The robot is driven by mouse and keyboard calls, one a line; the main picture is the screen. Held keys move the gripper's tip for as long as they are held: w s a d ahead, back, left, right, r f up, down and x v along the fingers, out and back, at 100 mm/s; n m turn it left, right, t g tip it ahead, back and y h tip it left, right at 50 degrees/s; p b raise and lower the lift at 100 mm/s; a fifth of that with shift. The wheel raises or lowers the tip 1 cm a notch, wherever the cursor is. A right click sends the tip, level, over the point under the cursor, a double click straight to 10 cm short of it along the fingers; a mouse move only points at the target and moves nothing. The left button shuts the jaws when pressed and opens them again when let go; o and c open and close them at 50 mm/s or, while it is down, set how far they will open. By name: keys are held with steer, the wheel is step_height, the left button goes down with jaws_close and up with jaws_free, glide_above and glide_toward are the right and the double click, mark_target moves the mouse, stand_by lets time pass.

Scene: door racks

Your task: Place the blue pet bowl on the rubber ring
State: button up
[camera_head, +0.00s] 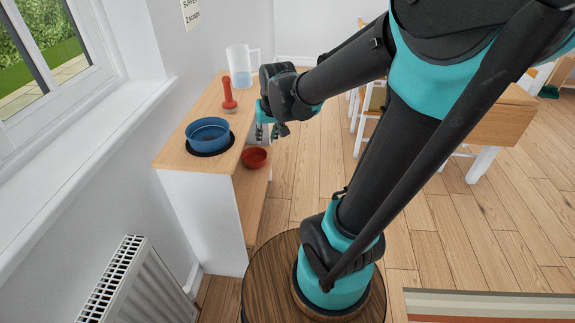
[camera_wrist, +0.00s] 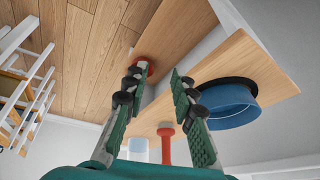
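The blue pet bowl (camera_head: 208,134) stands upright on the black rubber ring (camera_head: 211,153) on the wooden counter top. The ring's dark edge shows around the bowl's base; I cannot tell whether the bowl sits exactly centred. In the wrist view the blue bowl (camera_wrist: 228,105) and the ring (camera_wrist: 243,82) are to the right of my fingers. My gripper (camera_wrist: 156,77) is open, with its two fingers apart and nothing between them. In the head view my gripper (camera_head: 268,130) hangs beside the counter's right edge, apart from the bowl.
A red bowl (camera_head: 255,158) is lower, beside the counter top. A window and wall bound the left; a radiator (camera_head: 138,285) is near.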

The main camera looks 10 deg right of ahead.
steer(key=s+d+f, duration=0.3)
steer(key=s+f, duration=0.1)
steer(key=s, duration=0.2)
steer(key=s+d+f+h, duration=0.1)
steer(key=s+d+f, duration=0.3)
steer(key=s, duration=0.3)
steer(key=shift+s+f, duration=0.25)
steer(key=shift+s, duration=0.05)
